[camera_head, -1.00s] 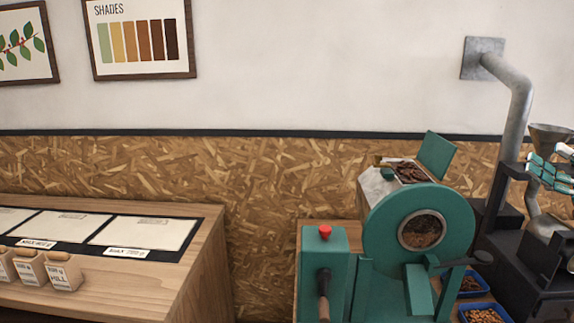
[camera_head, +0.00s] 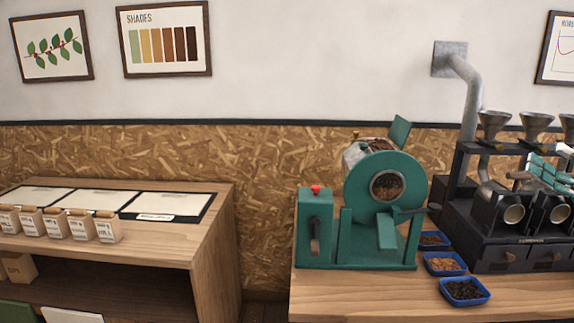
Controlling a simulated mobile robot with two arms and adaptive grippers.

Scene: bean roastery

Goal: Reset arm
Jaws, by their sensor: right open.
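My right gripper (camera_head: 537,170) shows at the right edge of the head view, with teal and dark parts. It is open, and I see nothing between its fingers. It appears in front of the black sample roaster (camera_head: 480,215) with its metal funnels; I cannot tell how far apart they are. The rest of my right arm is outside the picture. My left gripper is not in view.
A green drum roaster (camera_head: 345,210) stands on the right wooden table (camera_head: 370,300). Blue trays of beans, including a dark one (camera_head: 465,290), sit beside it. Several labelled bags (camera_head: 82,226) stand on the left counter (camera_head: 200,215). A floor gap separates the two.

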